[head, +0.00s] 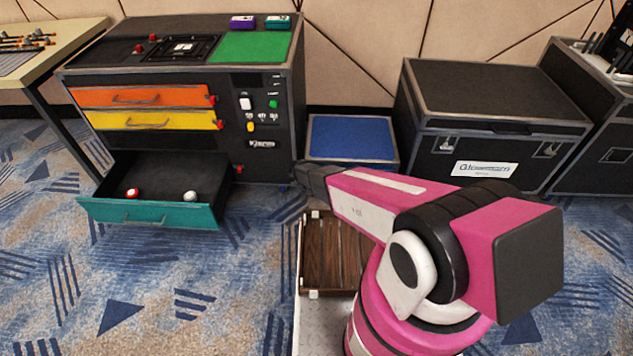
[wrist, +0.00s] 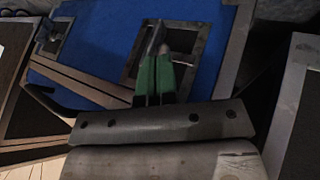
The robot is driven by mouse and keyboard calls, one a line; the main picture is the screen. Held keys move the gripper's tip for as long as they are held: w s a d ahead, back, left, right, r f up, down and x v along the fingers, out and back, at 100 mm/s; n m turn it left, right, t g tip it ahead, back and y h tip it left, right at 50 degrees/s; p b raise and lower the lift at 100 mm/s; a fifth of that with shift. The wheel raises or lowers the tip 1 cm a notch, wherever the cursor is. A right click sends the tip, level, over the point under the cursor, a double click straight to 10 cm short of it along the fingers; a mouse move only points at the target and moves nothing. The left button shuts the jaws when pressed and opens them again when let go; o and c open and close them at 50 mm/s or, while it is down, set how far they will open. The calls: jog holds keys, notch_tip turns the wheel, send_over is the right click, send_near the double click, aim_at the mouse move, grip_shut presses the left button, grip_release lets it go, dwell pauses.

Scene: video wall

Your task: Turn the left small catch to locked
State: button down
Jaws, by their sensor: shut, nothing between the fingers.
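My gripper (head: 316,180) is low in front of a blue-topped box (head: 352,138); its tips are hard to make out in the head view. In the wrist view my gripper (wrist: 158,38) shows two green-padded fingers close together with nothing between them. Beyond them is a blue surface (wrist: 100,40) with two dark, metal-framed recessed plates, one at left (wrist: 53,40) and one behind the fingers (wrist: 190,58). The fingers partly cover the second. A black flight case has a left metal catch (head: 446,146) and a right one (head: 546,150). I cannot tell which catch is the task's, or its setting.
Red catches sit beside the drawers. A wooden slatted crate (head: 330,255) lies under my arm. Carpet at front left is clear.

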jog(key=shift+d+r+m+y, duration=0.25)
jog(key=shift+d+m+y, duration=0.1)
jog(key=shift+y, duration=1.15)
jog(key=d, duration=0.5)
jog(key=shift+s+f, duration=0.1)
jog(key=shift+f, duration=0.3)
jog(key=shift+d+f, duration=0.1)
jog(key=shift+f, duration=0.15)
dwell(0.9)
